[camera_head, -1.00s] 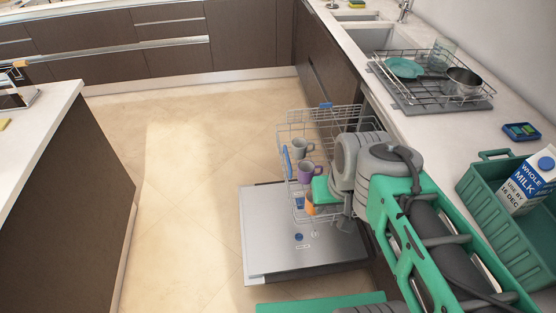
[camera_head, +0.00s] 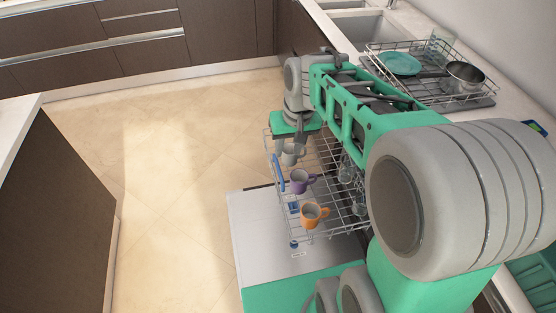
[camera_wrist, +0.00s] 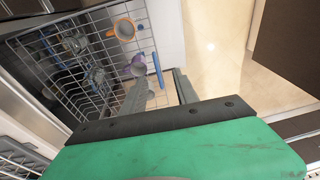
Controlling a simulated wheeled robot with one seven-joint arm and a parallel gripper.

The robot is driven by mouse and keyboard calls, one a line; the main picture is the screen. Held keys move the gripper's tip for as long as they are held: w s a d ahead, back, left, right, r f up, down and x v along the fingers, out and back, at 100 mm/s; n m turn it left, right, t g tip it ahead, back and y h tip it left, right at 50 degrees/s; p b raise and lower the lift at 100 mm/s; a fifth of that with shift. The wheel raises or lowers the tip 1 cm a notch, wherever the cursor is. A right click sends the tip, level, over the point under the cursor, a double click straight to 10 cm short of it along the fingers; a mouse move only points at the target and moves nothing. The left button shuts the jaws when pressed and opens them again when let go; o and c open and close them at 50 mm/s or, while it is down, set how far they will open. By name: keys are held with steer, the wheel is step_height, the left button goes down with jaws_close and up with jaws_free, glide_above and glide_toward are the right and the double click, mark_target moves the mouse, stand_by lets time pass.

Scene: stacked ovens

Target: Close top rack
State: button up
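The top rack (camera_head: 325,168) is a wire rack pulled out over the open dishwasher door (camera_head: 262,240). It has a blue handle (camera_head: 279,173) on its front edge, also seen in the wrist view (camera_wrist: 158,70). My gripper (camera_wrist: 163,76) is open at the far front corner of the rack. Its fingers point down, apart, one over the rack and one outside the front edge. I cannot tell whether they touch the rack.
Glasses (camera_head: 347,168) stand deeper in the rack. The counter on the right holds a drying rack (camera_head: 425,80) with a teal plate and a pot. Tiled floor (camera_head: 160,170) is free left of the door, up to an island (camera_head: 55,200).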

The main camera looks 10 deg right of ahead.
steer(key=w+d+f+g, duration=0.1)
steer(key=w+f, duration=0.7)
steer(key=w, duration=0.1)
steer(key=y, duration=0.1)
glide_toward(278, 166)
steer(key=shift+g, duration=0.5)
steer(key=f, duration=0.5)
steer(key=a+f, duration=0.1)
steer(key=f, duration=0.2)
steer(key=shift+w+p, duration=0.3)
steer(key=shift+w, duration=0.05)
steer(key=shift+c, duration=0.3)
jaws_close()
